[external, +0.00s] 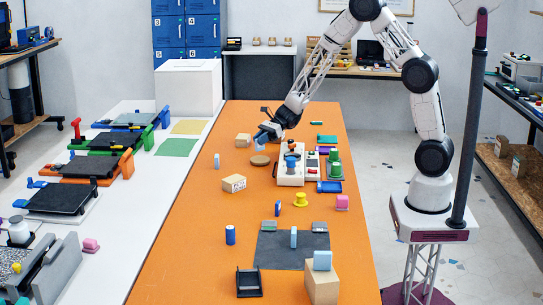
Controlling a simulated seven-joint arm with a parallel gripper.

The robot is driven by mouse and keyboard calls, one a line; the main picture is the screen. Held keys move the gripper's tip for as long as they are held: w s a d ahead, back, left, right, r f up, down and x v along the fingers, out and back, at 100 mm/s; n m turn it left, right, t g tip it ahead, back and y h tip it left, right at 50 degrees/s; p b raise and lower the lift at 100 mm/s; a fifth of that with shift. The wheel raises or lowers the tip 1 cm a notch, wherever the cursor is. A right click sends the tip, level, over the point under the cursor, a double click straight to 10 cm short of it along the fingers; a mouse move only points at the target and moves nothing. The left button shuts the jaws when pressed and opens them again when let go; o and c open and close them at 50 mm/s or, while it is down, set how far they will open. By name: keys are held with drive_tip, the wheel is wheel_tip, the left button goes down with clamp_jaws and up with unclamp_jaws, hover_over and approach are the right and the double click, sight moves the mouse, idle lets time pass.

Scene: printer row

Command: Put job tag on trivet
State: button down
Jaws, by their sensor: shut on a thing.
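The trivet looks to be the round flat brown disc (260,160) on the orange table, left of the white control box. My gripper (266,137) is above and just behind it, pointing down and to the left. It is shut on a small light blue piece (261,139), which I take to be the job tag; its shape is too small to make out. The tag shows above the disc in the picture and looks apart from it. The top of the disc looks bare.
A cardboard box (243,140) stands just left of the gripper, and a labelled box (234,184) nearer the camera. The white control box (291,170) with knobs is close on the right. A small blue upright piece (217,161) stands left. The table's far end is clear.

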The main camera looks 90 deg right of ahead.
sight(260, 148)
drive_tip(key=shift+f, duration=1.85)
drive_tip(key=shift+f, duration=0.1)
drive_tip(key=c, duration=1.1)
unclamp_jaws()
drive_tip(key=shift+o, duration=0.2)
drive_tip(key=v, duration=1.2)
